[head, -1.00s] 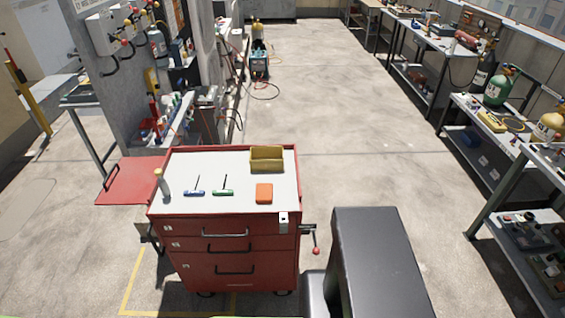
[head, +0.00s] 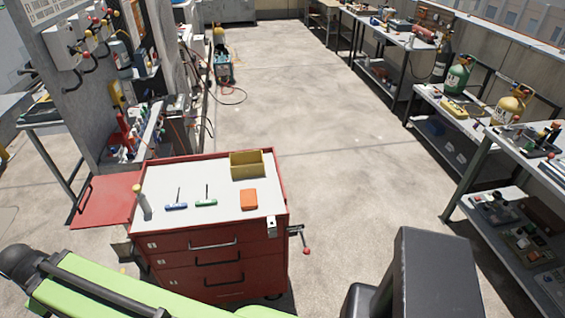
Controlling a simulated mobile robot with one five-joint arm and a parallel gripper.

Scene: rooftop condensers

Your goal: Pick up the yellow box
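The yellow box (head: 247,164) is an open-topped bin. It stands at the back right corner of the white top of a red tool cart (head: 220,240). An orange block (head: 248,200) lies in front of it on the same top. My gripper is not in view. A green and black part of my own arm crosses the bottom left of the head view, in front of the cart's lower part.
A blue-handled tool (head: 176,206), a green-handled tool (head: 206,202) and a pale bottle (head: 141,200) share the cart top. A vise handle (head: 302,240) juts from its right side. Workbenches (head: 450,105) line the right; the central floor (head: 330,180) is clear.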

